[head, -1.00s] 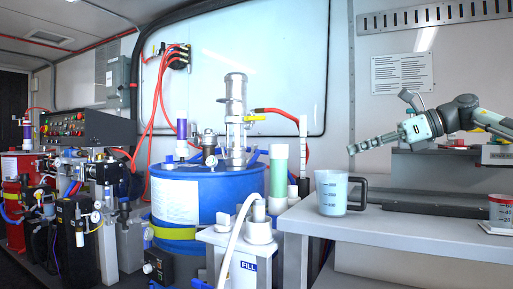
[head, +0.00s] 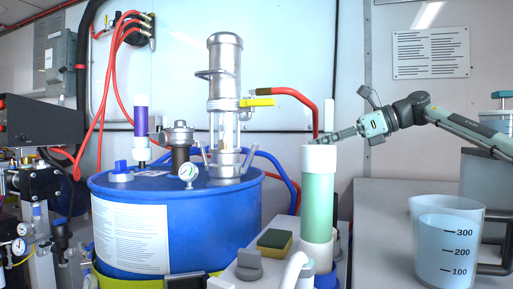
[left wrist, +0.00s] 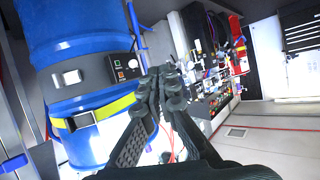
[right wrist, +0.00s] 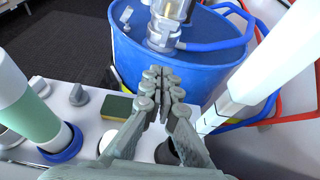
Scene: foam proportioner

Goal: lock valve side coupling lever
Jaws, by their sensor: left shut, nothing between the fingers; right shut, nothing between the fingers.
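On the blue drum (head: 170,215) stands a metal cylinder (head: 225,75) with a clear section and a metal coupling (head: 226,165) at its base. Thin levers (head: 250,157) stick out at the coupling's sides; I cannot tell whether they are locked. A yellow-handled valve (head: 257,102) joins a red hose beside the cylinder. My right gripper (head: 318,138) is shut and empty, to the right of the coupling and apart from it. In the right wrist view the shut fingers (right wrist: 163,80) point toward the coupling (right wrist: 165,28). My left gripper (left wrist: 165,85) is shut and empty, outside the head view.
A sponge (head: 274,242) lies on the white unit in front. A measuring jug (head: 448,240) stands on the bench at right. Blue hoses curve behind the drum. The left wrist view shows a control box (left wrist: 122,67).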

